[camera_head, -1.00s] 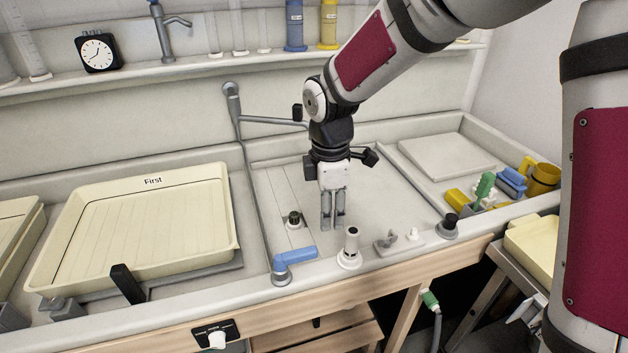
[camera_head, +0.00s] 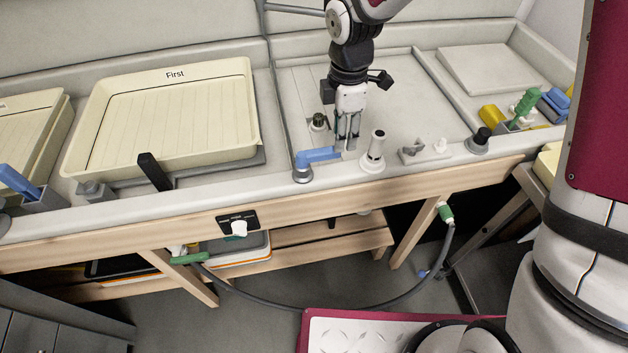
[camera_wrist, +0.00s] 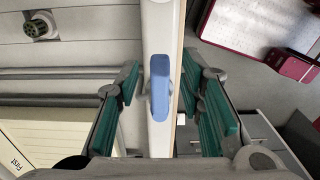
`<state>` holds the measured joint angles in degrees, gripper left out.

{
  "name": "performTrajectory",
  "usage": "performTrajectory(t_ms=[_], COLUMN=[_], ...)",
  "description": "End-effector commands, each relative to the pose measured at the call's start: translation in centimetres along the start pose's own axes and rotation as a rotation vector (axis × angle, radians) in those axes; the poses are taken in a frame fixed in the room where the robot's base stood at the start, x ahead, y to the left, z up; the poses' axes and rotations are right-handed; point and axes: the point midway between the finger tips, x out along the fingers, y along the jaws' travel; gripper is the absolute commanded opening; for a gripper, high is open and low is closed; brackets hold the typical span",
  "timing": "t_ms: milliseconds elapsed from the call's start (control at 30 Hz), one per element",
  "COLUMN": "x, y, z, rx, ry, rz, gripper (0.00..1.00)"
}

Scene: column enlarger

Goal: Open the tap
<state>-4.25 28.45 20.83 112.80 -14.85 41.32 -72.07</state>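The tap's blue lever (camera_head: 320,156) sits on a round grey base on the sink's front ledge and points right. My gripper (camera_head: 347,145) hangs fingers-down just right of the lever, over the front of the sink. In the wrist view the blue lever (camera_wrist: 160,85) lies in the gap between my two teal-padded fingers, which are open. There is clear space on both sides of it, and I see no contact. How high the fingertips are above the lever is hard to tell.
A black-capped knob (camera_head: 318,122) is behind the lever. The cream tray marked First (camera_head: 250,100) is at left. A grey hose (camera_head: 330,306) hangs below the wooden front rail.

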Motion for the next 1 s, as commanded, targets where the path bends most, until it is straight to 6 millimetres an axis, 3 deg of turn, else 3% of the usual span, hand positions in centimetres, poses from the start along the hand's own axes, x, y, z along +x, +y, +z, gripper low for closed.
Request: performTrajectory(t_ms=[500, 1000], x=[3.9, 4.3], y=[0.1, 0.0], z=[0.0, 0.1], rx=[-0.001, 0.001], ry=[0.0, -0.001], rz=[-0.001, 0.0], gripper=[0.35, 0.35])
